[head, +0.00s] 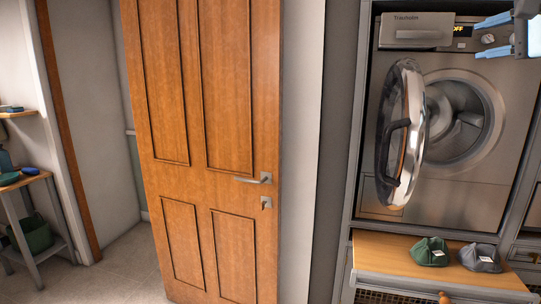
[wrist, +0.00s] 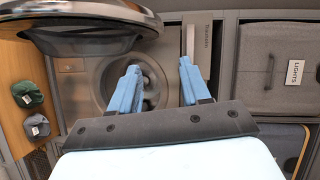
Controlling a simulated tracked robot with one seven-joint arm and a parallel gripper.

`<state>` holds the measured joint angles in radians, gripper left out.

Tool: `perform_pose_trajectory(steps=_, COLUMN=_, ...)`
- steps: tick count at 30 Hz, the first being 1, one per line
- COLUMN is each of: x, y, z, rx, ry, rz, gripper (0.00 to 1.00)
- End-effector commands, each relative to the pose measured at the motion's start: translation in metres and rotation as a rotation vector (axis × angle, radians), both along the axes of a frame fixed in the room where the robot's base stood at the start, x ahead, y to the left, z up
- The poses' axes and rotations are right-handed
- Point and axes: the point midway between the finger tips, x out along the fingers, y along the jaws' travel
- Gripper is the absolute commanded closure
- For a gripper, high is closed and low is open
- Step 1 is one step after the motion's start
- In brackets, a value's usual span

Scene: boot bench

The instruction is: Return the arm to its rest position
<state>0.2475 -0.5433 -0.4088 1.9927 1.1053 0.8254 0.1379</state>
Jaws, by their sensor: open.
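My gripper (head: 511,31) shows at the top right of the head view, in front of the upper right part of the grey washing machine (head: 450,200). Its two blue fingers are apart with nothing between them, as the wrist view (wrist: 159,68) also shows. The machine's round door (head: 410,130) stands open to the left of the drum opening (head: 460,120). In the wrist view the door (wrist: 85,30) is at the upper left, near the gripper. Greyish cloth seems to lie in the drum, but its shape is unclear.
A green cap (head: 430,252) and a grey cap (head: 480,258) lie on the wooden bench (head: 390,255) below the machine. A grey bin labelled LIGHTS (wrist: 281,70) is at the right of the wrist view. A wooden room door (head: 215,190) stands left; floor (head: 115,270) shows beyond it.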

Motion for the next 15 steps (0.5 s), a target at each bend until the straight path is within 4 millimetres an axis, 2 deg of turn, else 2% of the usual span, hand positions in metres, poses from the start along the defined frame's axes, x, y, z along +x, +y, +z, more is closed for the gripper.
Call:
perform_pose_trajectory(steps=8, x=0.004, y=0.057, z=-0.062, rx=-0.182, ry=0.146, rz=0.127, gripper=0.53)
perform_pose_trajectory(steps=11, x=0.000, y=0.086, z=-0.098, rx=-0.294, ry=0.224, rz=0.200, gripper=0.53)
perform_pose_trajectory(steps=15, x=-0.017, y=0.135, z=-0.166, rx=-0.533, ry=0.361, rz=0.349, gripper=0.53)
